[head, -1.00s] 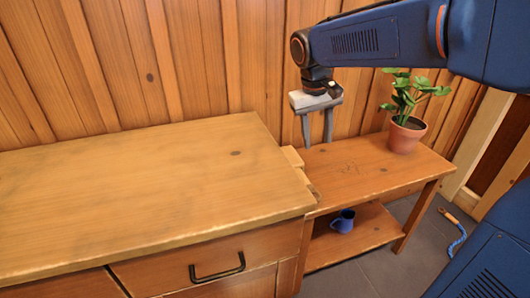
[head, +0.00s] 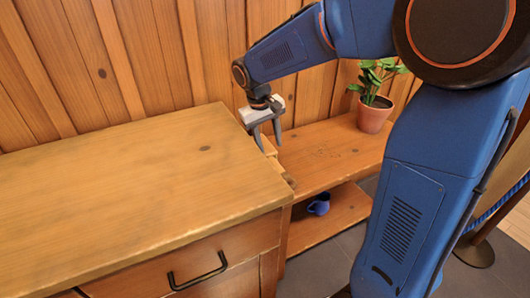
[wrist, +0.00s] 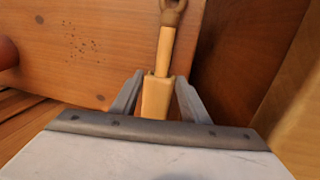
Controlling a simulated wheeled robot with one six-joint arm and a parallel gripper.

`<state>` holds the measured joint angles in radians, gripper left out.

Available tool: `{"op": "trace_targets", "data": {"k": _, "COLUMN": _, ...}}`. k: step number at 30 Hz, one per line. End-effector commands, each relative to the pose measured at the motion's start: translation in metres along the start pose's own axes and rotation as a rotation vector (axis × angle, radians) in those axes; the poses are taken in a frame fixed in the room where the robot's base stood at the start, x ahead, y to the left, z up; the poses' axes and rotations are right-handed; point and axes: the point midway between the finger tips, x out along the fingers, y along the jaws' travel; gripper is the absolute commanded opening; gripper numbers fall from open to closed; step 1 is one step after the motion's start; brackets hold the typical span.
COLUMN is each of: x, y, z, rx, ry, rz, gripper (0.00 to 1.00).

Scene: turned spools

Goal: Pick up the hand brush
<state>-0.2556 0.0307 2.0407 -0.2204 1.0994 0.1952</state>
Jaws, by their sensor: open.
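The hand brush (head: 279,168) is a small pale wooden thing at the left end of the low side table, close against the cabinet. In the wrist view its light handle (wrist: 165,50) runs up to a darker brown end, and its wider pale part (wrist: 157,97) lies between my fingers in the picture. My gripper (head: 268,146) points down over the far part of the brush, open. In the wrist view my two grey fingers (wrist: 158,98) stand on either side of it with small gaps. I cannot tell how far down they reach. Its bristles are hidden.
The higher wooden cabinet (head: 120,190) rises directly left of the brush. The side table (head: 335,152) is bare in its middle, with a potted plant (head: 374,115) at its right end. A blue mug (head: 319,205) sits on its lower shelf. The plank wall is close behind.

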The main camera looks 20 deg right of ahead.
Motion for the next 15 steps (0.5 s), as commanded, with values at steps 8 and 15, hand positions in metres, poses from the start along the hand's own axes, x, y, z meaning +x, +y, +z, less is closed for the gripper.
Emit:
{"op": "trace_targets", "data": {"k": 8, "x": 0.018, "y": -0.001, "z": 0.000, "rx": 0.000, "ry": 0.000, "rz": 0.000, "gripper": 0.41}}
{"op": "trace_targets", "data": {"k": 15, "x": 0.050, "y": -0.004, "z": 0.000, "rx": 0.000, "ry": -0.002, "rz": -0.001, "gripper": 0.41}}
